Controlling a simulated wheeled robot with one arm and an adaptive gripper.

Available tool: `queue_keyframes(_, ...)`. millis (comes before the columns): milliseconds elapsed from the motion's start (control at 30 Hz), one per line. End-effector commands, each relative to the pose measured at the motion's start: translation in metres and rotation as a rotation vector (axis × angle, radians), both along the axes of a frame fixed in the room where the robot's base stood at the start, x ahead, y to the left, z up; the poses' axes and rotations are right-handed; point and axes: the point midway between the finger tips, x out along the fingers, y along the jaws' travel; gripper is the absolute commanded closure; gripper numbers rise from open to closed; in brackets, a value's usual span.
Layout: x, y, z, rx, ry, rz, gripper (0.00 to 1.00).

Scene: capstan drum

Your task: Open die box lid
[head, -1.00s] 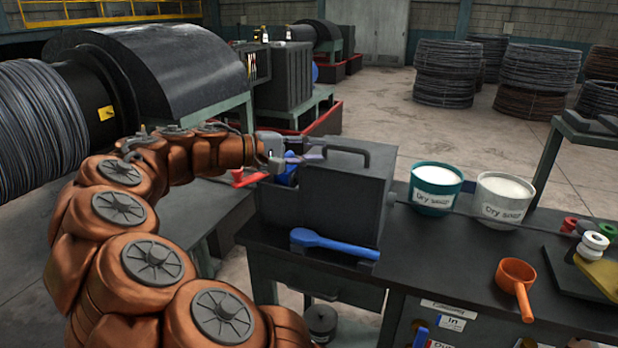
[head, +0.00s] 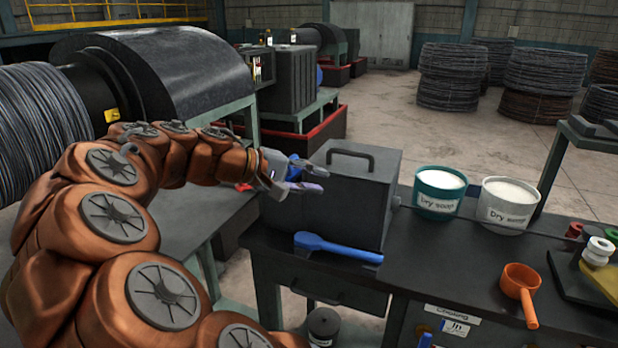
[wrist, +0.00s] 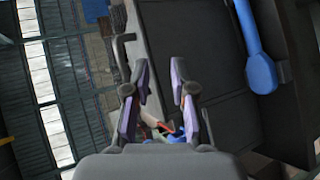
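The die box (head: 345,205) is a dark grey box on the black bench, with its lid down. A dark bar handle (head: 352,156) stands on the lid; it also shows in the wrist view (wrist: 123,55). My gripper (head: 318,178) is at the box's left side, below the handle. Its two fingers are apart with no held object showing. In the wrist view my gripper (wrist: 160,95) is open with the box's dark surface (wrist: 185,40) beyond it. Whether the fingers touch the box I cannot tell. The box's left side is partly hidden by my gripper.
A blue scoop (head: 335,247) lies in front of the box. A teal bucket (head: 437,205) and a white bucket (head: 505,215) of powder stand to the right. An orange ladle (head: 519,285) lies further right. Wire coils (head: 450,75) stand behind.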

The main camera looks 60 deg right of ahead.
Motion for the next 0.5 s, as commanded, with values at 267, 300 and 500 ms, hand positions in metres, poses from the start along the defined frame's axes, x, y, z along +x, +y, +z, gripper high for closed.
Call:
queue_keyframes(267,0.0,0.0,0.0,-0.001,0.001,0.0,0.75)
queue_keyframes(300,0.0,0.0,0.0,0.0,0.0,0.0,0.75)
queue_keyframes(500,-0.002,0.018,-0.008,0.056,-0.056,0.016,0.75)
